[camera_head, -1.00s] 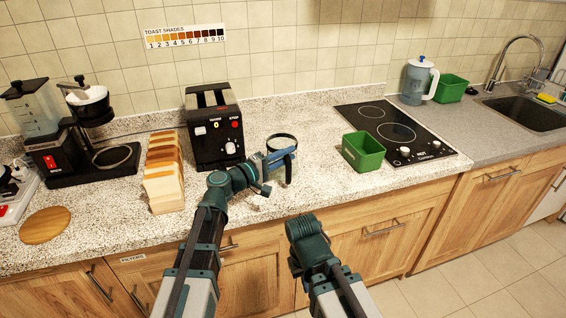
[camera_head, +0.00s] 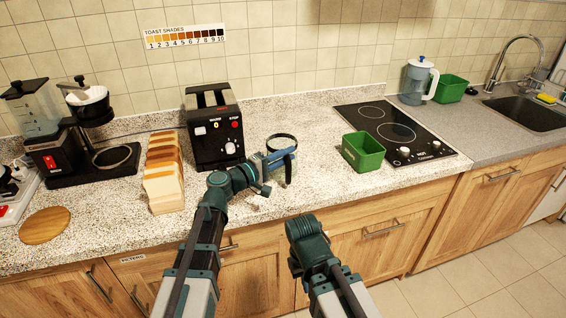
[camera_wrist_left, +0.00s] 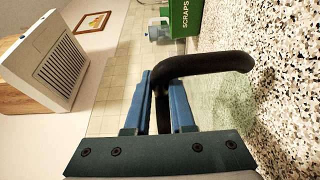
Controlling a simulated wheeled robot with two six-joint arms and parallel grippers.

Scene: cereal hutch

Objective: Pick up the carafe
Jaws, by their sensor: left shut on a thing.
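The carafe (camera_head: 283,138) is clear glass with a dark rim and stands on the speckled counter to the right of the black toaster. My left gripper (camera_head: 284,156) is at its near side, partly hiding it. In the left wrist view the black carafe handle (camera_wrist_left: 215,63) runs between the two blue fingers (camera_wrist_left: 165,95), which are shut on it. The clear body shows faintly beside the handle. I see no gap between carafe and counter. My right gripper (camera_head: 297,262) is low, in front of the cabinets; its fingers are hidden.
The toaster (camera_head: 214,130) and bread slices (camera_head: 163,185) stand left of the carafe, with the coffee maker (camera_head: 95,150) beyond. A green bin (camera_head: 363,152) and the cooktop (camera_head: 395,130) are to the right. The counter between carafe and bin is clear.

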